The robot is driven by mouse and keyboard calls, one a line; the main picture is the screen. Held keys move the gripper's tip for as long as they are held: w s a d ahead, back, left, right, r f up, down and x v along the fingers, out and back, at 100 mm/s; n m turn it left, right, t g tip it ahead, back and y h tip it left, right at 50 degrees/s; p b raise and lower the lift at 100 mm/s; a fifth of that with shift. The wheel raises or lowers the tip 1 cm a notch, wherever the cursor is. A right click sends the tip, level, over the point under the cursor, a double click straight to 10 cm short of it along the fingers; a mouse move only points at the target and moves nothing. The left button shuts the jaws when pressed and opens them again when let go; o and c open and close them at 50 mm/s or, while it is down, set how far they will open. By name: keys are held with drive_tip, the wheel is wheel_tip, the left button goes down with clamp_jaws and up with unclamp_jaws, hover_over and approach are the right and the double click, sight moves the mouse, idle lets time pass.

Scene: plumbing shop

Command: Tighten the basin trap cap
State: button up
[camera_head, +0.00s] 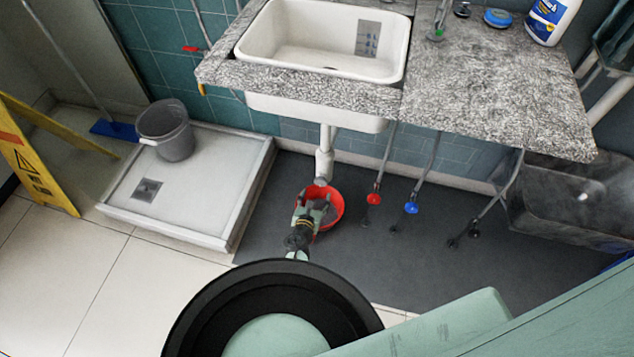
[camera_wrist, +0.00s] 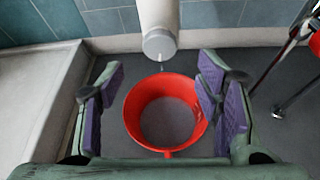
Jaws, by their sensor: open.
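The basin trap (camera_head: 324,162) hangs below the white basin (camera_head: 330,40) as a pale vertical pipe. Its round grey cap (camera_wrist: 159,45) faces down at the pipe's lower end in the wrist view, with a thin streak that looks like water below it. A red bucket (camera_wrist: 166,118) stands on the dark floor beneath the trap; it also shows in the head view (camera_head: 334,206). My gripper (camera_wrist: 163,95) is open and empty, its purple-padded fingers apart on either side of the bucket in the picture. In the head view my gripper (camera_head: 318,204) is low, near the bucket and below the trap.
Red (camera_head: 373,199) and blue (camera_head: 411,208) valve handles are on pipes to the right. A white shower tray (camera_head: 195,195) with a grey bucket (camera_head: 166,130) is at left. The granite counter (camera_head: 490,95) overhangs above. A dark metal tank (camera_head: 570,195) stands at right.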

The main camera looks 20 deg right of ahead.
sight(320, 183)
drive_tip(key=b+x, duration=0.4)
drive_tip(key=x, duration=0.5)
drive_tip(key=shift+f+b, duration=0.2)
drive_tip(key=shift+b, duration=0.1)
drive_tip(key=shift+w+d+f, duration=0.1)
drive_tip(key=shift+w+d, duration=0.15)
drive_tip(key=shift+w, duration=0.15)
drive_tip(key=shift+c, duration=0.4)
drive_tip(key=c, duration=1.1)
drive_tip(key=shift+f+m+y+b, duration=0.15)
drive_tip(key=shift+m+y+b, duration=0.15)
drive_tip(key=shift+m+b, duration=0.35)
drive_tip(key=shift+r, duration=0.2)
